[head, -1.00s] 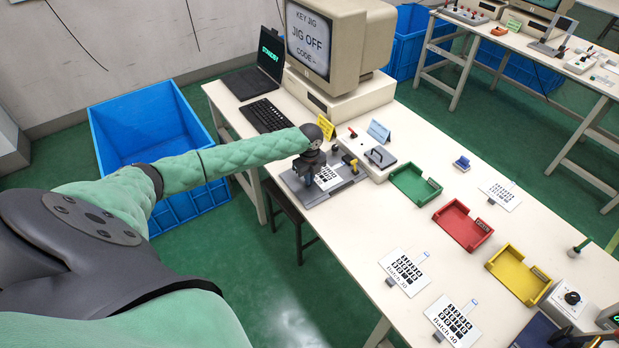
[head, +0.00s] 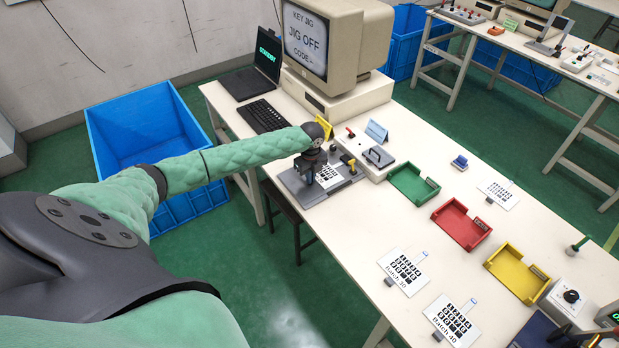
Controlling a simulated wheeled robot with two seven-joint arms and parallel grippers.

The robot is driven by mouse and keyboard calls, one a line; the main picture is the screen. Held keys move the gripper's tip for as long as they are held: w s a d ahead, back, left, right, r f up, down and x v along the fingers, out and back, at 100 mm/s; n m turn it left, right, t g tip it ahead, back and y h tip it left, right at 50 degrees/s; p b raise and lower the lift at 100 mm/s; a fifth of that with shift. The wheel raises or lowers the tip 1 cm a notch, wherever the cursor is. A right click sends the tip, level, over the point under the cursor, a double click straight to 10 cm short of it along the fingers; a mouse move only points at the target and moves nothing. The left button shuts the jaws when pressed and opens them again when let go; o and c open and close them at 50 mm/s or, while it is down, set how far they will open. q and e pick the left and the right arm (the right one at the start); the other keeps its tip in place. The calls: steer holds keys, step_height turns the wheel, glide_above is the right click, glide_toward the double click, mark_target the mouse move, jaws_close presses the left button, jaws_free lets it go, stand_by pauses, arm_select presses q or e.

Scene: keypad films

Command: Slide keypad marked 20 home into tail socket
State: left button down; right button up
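A white keypad film with black keys (head: 330,175) lies on the grey jig plate (head: 315,195) near the table's left edge. Its marking is too small to read. My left gripper (head: 308,178) is low over the plate, at the film's left end. Its fingers are small and partly hidden, so I cannot tell whether they grip the film's edge. The tail socket is not clear at this size. A Batch 30 film (head: 404,270) and a Batch 40 film (head: 453,322) lie at the front. Another film (head: 498,192) lies farther back. My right gripper is not in view.
The monitor (head: 308,38) reads JIG OFF. A control box (head: 372,158) adjoins the jig's right side. Green (head: 413,184), red (head: 460,226) and yellow (head: 517,274) trays stand to the right. A keyboard (head: 262,116) lies behind. The table between the jig and the Batch 30 film is clear.

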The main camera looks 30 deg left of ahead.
arm_select(q)
steer(key=shift+w+d, duration=0.2)
steer(key=shift+w, duration=0.3)
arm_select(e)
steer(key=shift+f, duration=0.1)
arm_select(q)
steer(key=c, duration=1.5)
jaws_free()
steer(key=shift+c, duration=0.2)
